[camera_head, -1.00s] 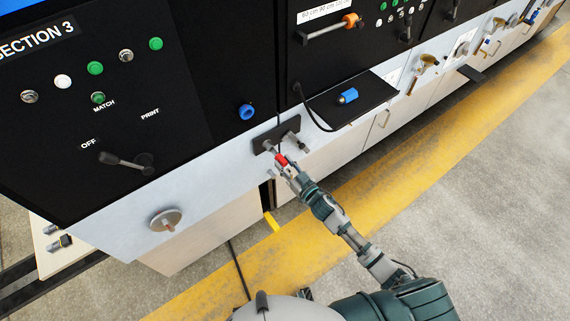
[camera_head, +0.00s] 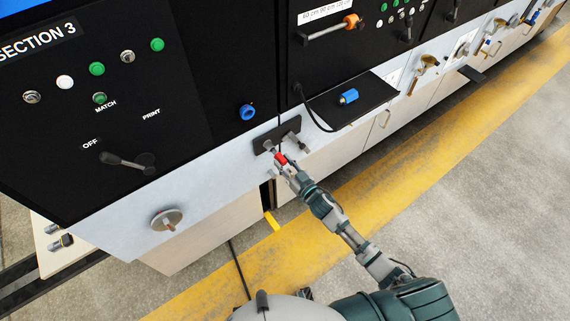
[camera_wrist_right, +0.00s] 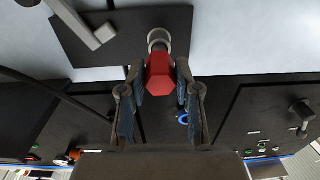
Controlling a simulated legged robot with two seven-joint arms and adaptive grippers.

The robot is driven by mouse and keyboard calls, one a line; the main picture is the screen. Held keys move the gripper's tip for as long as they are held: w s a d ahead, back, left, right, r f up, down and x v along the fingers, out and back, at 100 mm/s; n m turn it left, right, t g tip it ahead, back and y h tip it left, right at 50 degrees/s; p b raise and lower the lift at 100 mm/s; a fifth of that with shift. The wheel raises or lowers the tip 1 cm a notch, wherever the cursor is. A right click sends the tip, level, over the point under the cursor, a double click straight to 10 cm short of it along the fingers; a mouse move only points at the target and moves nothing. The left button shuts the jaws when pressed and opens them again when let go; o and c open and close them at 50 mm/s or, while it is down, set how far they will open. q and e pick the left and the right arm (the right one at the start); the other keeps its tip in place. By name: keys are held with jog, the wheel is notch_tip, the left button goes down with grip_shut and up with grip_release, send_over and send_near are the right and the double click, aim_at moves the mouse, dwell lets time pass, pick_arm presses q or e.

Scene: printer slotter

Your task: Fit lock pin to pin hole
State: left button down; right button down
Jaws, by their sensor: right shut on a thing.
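The lock pin (camera_head: 280,160) has a red grip and a metal tip. It also shows in the right wrist view, with its red hexagonal grip (camera_wrist_right: 160,74) between the fingers. My right gripper (camera_head: 284,166) is shut on the red grip; its two fingers show in the wrist view (camera_wrist_right: 160,88). A dark mounting plate (camera_head: 282,134) is fixed to the white lower panel of the machine and also shows in the wrist view (camera_wrist_right: 92,52). The pin's metal end meets a round metal ring (camera_wrist_right: 158,40) on this plate. The pin hole itself is hidden, and how deep the pin sits cannot be told.
A metal lever (camera_head: 298,142) sticks out of the plate right beside the pin. A black shelf (camera_head: 372,92) with a blue cylinder (camera_head: 348,96) juts out to the right. A blue ring (camera_head: 246,111) is on the black panel. The floor at right is open.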

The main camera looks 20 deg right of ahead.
pick_arm(q)
jog(key=shift+f, duration=0.1)
pick_arm(e)
jog(key=shift+x, duration=1.4)
jog(key=c, duration=0.7)
grip_release()
